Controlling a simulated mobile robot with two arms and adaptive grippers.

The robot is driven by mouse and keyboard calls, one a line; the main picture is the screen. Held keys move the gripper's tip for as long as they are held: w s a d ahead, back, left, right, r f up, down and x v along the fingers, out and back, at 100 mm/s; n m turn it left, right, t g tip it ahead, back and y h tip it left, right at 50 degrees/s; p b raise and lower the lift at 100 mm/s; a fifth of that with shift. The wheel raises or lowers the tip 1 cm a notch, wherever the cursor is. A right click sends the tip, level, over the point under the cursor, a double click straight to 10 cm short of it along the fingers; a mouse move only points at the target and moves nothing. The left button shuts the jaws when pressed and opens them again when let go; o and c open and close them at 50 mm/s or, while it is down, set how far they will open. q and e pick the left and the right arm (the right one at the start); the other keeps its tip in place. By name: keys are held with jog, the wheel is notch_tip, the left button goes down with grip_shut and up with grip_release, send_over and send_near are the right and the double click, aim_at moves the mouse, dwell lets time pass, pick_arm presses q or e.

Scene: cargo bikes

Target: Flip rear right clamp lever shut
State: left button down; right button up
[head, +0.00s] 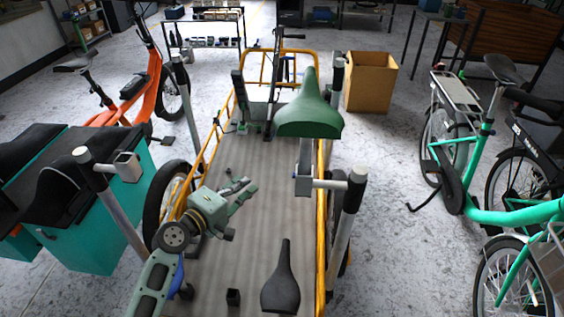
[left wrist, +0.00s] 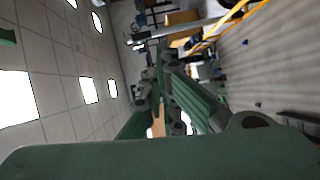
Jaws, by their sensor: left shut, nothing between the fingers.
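A post (head: 345,220) with a clamp head (head: 322,184) stands at the near right side of the yellow-framed cargo bed (head: 265,215). The clamp is close below the green saddle (head: 310,108). I cannot make out its lever or whether it is open. My left gripper (head: 243,190) is above the bed, left of this clamp and apart from it. Its fingers are shut and empty. They show in the left wrist view (left wrist: 172,90), with the bed to the right. My right gripper is not in view.
A black saddle (head: 281,280) shows at the near end of the bed. Another clamp post (head: 110,200) stands on the left by teal boxes (head: 95,235). Two more posts stand farther back. A cardboard box (head: 370,83) and a green bike (head: 475,150) are to the right.

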pick_arm(q)
notch_tip(320, 180, up, 7)
jog(key=d+h, duration=0.1)
jog(key=h, duration=0.1)
jog(key=shift+f+t, duration=0.15)
jog(key=shift+t, duration=0.25)
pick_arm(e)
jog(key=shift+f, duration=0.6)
